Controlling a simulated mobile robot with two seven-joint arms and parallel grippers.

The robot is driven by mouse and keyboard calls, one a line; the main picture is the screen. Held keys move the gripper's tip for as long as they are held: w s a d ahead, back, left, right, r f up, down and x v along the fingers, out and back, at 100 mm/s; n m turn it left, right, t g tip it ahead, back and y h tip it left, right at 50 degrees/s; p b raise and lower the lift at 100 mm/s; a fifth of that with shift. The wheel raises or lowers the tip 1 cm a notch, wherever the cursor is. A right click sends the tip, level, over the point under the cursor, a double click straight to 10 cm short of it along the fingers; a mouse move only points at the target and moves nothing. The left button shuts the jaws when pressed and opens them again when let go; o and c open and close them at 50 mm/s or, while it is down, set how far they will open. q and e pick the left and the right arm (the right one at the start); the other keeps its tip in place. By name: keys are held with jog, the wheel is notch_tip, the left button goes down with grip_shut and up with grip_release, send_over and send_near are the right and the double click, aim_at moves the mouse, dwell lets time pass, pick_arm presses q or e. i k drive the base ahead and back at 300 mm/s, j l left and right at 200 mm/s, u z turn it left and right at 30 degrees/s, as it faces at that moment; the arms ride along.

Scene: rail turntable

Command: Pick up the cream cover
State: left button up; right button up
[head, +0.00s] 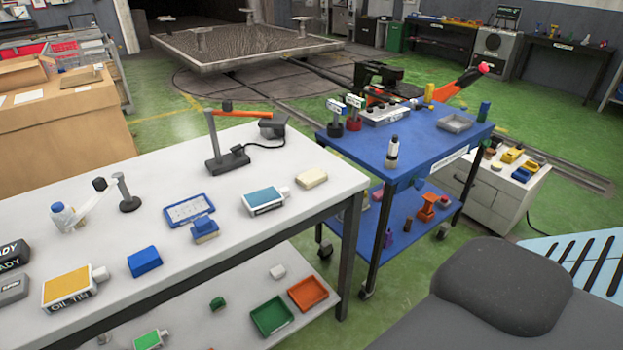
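A small cream block with rounded edges (313,178), which looks like the cream cover, lies flat on the white table (150,190) near its right end. It sits just behind and to the right of a white box with a blue top (265,200), with a small gap between them. Nothing covers it. Neither of my grippers is in view.
A lamp-like stand with an orange arm (228,160) and a cable stand behind the cream block. A blue cart (430,140) stands to the right, past a narrow floor gap.

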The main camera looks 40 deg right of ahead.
aim_at(309, 179)
jog(key=i+l, duration=0.15)
jog(key=l, duration=0.85)
jog(key=i+l+u, duration=0.15)
jog(key=l, duration=1.8)
jog(key=i+l+u, duration=0.1)
jog(key=l, duration=0.9)
